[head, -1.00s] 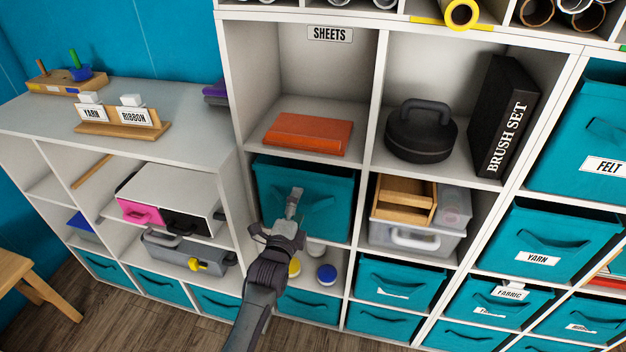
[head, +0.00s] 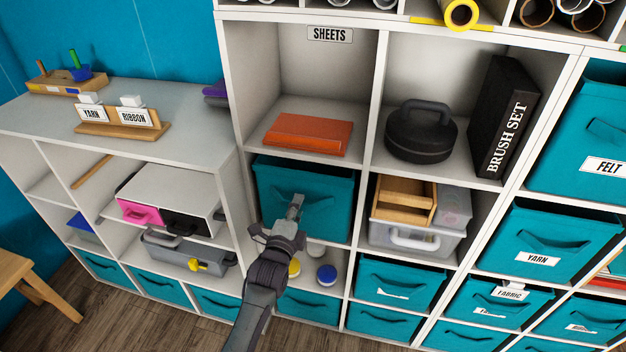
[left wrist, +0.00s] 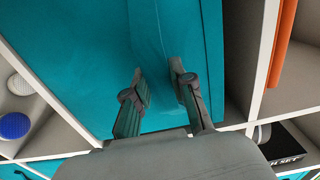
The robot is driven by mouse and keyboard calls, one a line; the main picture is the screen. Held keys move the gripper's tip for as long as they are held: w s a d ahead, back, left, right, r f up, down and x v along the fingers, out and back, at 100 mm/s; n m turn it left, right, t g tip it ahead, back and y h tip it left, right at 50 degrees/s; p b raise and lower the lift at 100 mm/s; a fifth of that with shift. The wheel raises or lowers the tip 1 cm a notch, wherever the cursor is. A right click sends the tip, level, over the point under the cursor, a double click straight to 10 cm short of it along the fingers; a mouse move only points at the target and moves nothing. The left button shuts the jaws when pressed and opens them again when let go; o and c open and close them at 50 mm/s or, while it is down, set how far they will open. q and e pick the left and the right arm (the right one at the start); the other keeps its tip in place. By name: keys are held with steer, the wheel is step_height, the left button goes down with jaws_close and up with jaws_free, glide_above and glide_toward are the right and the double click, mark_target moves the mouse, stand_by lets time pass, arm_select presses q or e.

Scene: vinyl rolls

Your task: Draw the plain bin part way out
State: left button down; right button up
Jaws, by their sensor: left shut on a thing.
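The plain bin (head: 325,215) is teal, with no label, and sits in the cubby below the orange box in the head view. In the left wrist view the bin (left wrist: 90,60) fills the middle and upper left. My left gripper (head: 297,200) is at the bin's front, at its handle strap. In the left wrist view the two fingers of the left gripper (left wrist: 160,78) stand on either side of the teal strap (left wrist: 148,35), shut on it. The strap's lower part is hidden between the fingers. My right gripper is not in view.
An orange box (head: 308,134) lies on the shelf above. A clear bin with a wooden tray (head: 405,199) stands in the cubby to the right. White, yellow and blue round items (head: 326,274) sit in the cubby below. Open floor (head: 110,325) lies at lower left.

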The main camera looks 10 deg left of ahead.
arm_select(q)
steer(key=shift+s+r, duration=0.1)
steer(key=s+p, duration=0.5)
steer(key=s, duration=0.5)
steer(key=shift+s+a+p, duration=0.2)
steer(key=shift+s+p, duration=0.2)
stand_by(0.8)
steer(key=c, duration=0.9)
jaws_free()
steer(key=shift+f, duration=0.2)
steer(key=shift+r, duration=0.1)
steer(key=shift+s, duration=0.1)
